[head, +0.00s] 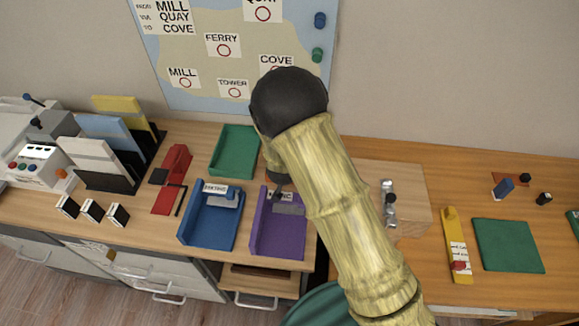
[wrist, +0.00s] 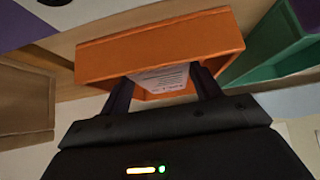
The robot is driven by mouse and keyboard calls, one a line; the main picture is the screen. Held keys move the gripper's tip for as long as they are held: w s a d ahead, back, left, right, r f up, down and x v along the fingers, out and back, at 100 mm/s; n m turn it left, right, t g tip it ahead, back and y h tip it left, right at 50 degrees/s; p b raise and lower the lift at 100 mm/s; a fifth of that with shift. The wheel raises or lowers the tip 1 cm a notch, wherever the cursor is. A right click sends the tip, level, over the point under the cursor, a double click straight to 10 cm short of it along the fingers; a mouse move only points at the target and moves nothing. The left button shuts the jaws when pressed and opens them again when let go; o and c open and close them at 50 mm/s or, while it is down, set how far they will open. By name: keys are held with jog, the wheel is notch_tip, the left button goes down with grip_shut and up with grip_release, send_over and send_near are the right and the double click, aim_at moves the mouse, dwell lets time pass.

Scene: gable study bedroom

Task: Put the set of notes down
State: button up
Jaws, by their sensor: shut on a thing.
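The set of notes (wrist: 160,77) shows in the wrist view as a white printed sheet between my fingers. My gripper (wrist: 164,88) is shut on it. An orange tray (wrist: 150,53) is straight ahead of the fingers, and the notes overlap its inside. I cannot tell whether the notes touch the tray's floor. In the head view my arm hides the notes and the orange tray; only a small dark part near my arm's end shows above the purple tray.
A blue tray (head: 190,238) and a purple tray (head: 259,238) stand side by side, each with a label and a grey piece. A green tray (head: 233,150) stands behind. A red stapler-like tool (head: 175,168) and file rack (head: 150,145) are left. A green mat (head: 508,246) lies right.

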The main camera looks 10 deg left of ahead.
jog(key=shift+f, duration=0.25)
jog(key=shift+f, duration=0.2)
jog(key=o, duration=1.1)
jog(key=shift+o, duration=0.2)
jog(key=shift+r, duration=0.1)
jog(key=shift+s+r, duration=0.3)
jog(key=shift+r, duration=0.15)
jog(key=p+v, duration=0.1)
jog(key=v, duration=1)
